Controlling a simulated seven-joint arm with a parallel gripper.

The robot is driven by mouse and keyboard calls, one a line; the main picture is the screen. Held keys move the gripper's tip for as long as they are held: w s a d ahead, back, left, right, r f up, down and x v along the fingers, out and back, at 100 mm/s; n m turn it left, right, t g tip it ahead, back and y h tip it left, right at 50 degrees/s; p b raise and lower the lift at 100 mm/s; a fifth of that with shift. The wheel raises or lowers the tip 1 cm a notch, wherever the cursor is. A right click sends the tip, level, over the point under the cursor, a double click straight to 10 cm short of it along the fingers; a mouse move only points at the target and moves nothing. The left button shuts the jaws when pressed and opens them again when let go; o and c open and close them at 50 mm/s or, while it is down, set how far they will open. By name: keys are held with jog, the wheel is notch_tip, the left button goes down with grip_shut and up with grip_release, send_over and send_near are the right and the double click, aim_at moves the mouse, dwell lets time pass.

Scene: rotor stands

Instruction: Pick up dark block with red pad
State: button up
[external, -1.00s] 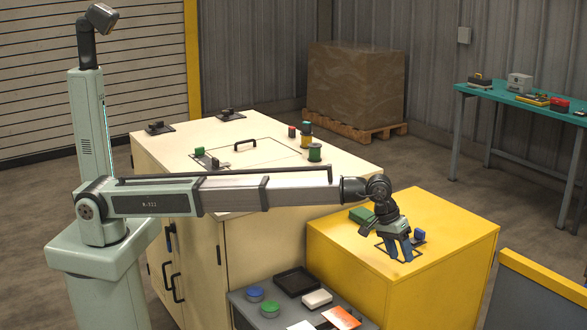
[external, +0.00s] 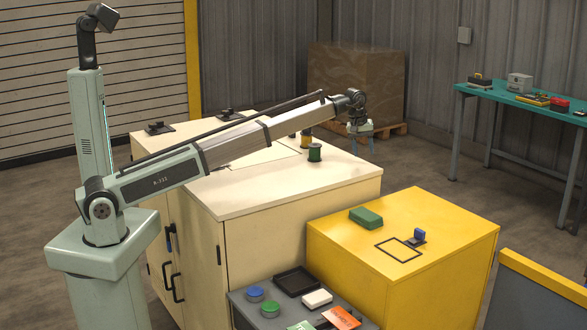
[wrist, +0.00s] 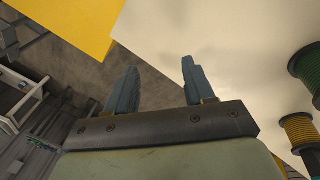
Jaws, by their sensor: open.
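In the external view my gripper (external: 362,146) is raised beyond the right end of the cream cabinet top, fingers pointing down. It is open and empty. In the wrist view its two fingers (wrist: 158,68) stand apart with nothing between them. I cannot clearly make out the dark block with the red pad now. My forearm covers much of the cream top near the spools, and only a small dark patch shows left of the yellow spool (external: 306,141).
A green spool (external: 315,152) stands on the cream cabinet (external: 270,198). The yellow cabinet (external: 350,245) carries a green block (external: 366,217), a black outline and a small blue piece (external: 418,236) on a dark base. A teal table (external: 505,95) stands far right.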

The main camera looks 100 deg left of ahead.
jog(key=s+a+r+n+g+h, duration=0.1)
jog(key=s+a+r+n, duration=0.35)
jog(key=s+a, duration=1.05)
jog(key=s+a+r+n+g, duration=0.1)
jog(key=s+a+r+n, duration=0.3)
jog(key=s+a, duration=1.15)
jog(key=shift+m, duration=0.65)
jog(key=d+f, duration=0.1)
jog(key=f, duration=0.1)
jog(key=s+f, duration=0.1)
jog(key=f, duration=0.1)
jog(key=s+d+f, duration=0.1)
jog(key=f, duration=0.1)
jog(key=shift+s+d+f, duration=0.1)
jog(key=shift+d+f, duration=0.05)
jog(key=shift+d, duration=0.15)
jog(key=shift+s+d+f, duration=0.1)
jog(key=shift+d+f, duration=0.05)
jog(key=shift+f, duration=1.15)
jog(key=shift+d+f, duration=0.15)
jog(key=shift+f, duration=1.15)
grip_shut()
